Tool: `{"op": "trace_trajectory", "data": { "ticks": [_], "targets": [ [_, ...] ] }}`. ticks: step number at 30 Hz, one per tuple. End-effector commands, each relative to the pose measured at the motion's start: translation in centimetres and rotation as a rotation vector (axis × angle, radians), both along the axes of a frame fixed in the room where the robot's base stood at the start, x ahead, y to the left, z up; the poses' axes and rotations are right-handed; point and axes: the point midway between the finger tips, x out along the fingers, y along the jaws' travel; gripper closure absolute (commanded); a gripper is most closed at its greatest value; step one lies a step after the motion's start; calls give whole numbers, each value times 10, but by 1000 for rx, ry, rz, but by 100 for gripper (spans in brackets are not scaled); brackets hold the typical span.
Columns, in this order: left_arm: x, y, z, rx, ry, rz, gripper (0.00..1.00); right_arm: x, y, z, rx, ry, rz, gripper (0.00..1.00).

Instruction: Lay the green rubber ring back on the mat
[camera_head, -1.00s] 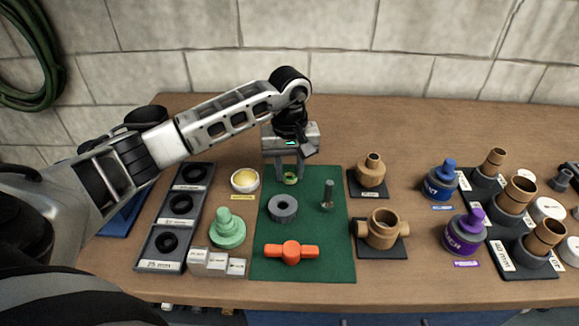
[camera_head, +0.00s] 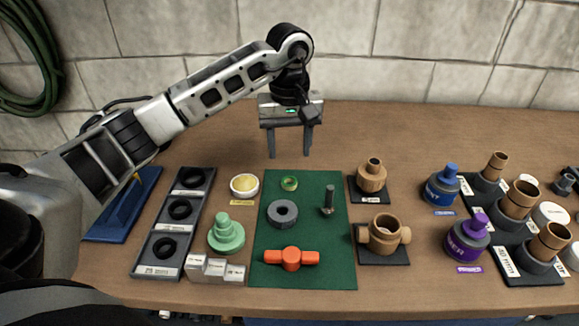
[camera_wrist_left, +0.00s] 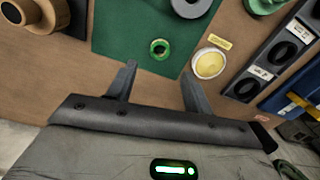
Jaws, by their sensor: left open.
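The green rubber ring (camera_head: 289,184) lies flat on the green mat (camera_head: 304,262), near the mat's back edge. It also shows in the left wrist view (camera_wrist_left: 159,48), beyond my fingertips and apart from them. My left gripper (camera_head: 289,156) is open and empty, raised behind the mat, with its fingers pointing down. In the left wrist view its two fingers (camera_wrist_left: 158,70) are spread wide with nothing between them. My right gripper is not in view.
A yellow-filled bowl (camera_head: 244,186) stands left of the mat, brown fittings (camera_head: 371,177) right. The table behind the mat is clear.

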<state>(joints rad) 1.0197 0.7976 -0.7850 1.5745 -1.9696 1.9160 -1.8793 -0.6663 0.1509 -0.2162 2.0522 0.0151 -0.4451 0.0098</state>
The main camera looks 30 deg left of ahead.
Motion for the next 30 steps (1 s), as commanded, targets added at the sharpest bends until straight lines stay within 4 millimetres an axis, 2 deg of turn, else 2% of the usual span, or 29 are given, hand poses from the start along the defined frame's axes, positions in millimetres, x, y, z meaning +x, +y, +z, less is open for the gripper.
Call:
{"op": "trace_trajectory", "data": {
  "ticks": [3, 9, 30],
  "targets": [
    [1, 0, 22, 0, -4, 0, 49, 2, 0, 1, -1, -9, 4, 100],
    [0, 0, 41, 1, 1, 0, 49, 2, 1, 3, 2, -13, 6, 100],
    [0, 0, 43, 0, 1, 0, 49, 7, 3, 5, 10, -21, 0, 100]
  ]
}}
